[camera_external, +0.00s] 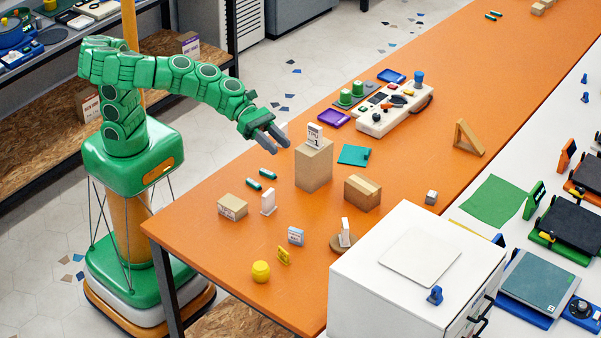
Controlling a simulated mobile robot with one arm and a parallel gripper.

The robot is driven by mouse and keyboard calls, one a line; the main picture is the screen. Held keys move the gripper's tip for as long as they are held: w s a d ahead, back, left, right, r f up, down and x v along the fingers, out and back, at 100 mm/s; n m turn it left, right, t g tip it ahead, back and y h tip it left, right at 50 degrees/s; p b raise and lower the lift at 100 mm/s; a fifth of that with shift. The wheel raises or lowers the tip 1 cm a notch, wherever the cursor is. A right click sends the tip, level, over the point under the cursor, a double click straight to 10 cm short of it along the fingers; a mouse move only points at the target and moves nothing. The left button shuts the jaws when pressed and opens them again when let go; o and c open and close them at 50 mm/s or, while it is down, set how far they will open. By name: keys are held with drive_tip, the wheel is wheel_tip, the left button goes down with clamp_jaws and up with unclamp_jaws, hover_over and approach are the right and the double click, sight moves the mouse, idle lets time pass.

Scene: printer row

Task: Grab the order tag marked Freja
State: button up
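Several small upright tags stand on the orange table (420,130). A white tag with dark print (315,135) is on top of a tall cardboard box (314,166). A plain-looking white tag (268,202) stands beside a low box at the front left. A pale blue-and-white tag (296,236) stands further to the right. Another white tag (345,232) is on a round wooden piece. I cannot read the name Freja on any of them. My gripper (277,146) is above the table, left of the tall box.
A control panel (394,108) lies farther back. A white cabinet (415,270) stands at the front right. The far table is mostly clear.

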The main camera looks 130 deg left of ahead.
wheel_tip(320, 180, down, 5)
drive_tip(key=d+m+g+h, duration=0.1)
drive_tip(key=d+m+h, duration=0.1)
drive_tip(key=d+m, duration=0.1)
approach(288, 263)
drive_tip(key=shift+w+d+r+n+y, duration=0.1)
drive_tip(key=shift+w+r+n+y, duration=0.1)
drive_tip(key=shift+w, duration=0.2)
drive_tip(key=shift+w+d+r+n+y, duration=0.1)
drive_tip(key=shift+w+r, duration=0.15)
drive_tip(key=shift+w, duration=0.15)
drive_tip(key=shift+x, duration=3.85)
clamp_jaws()
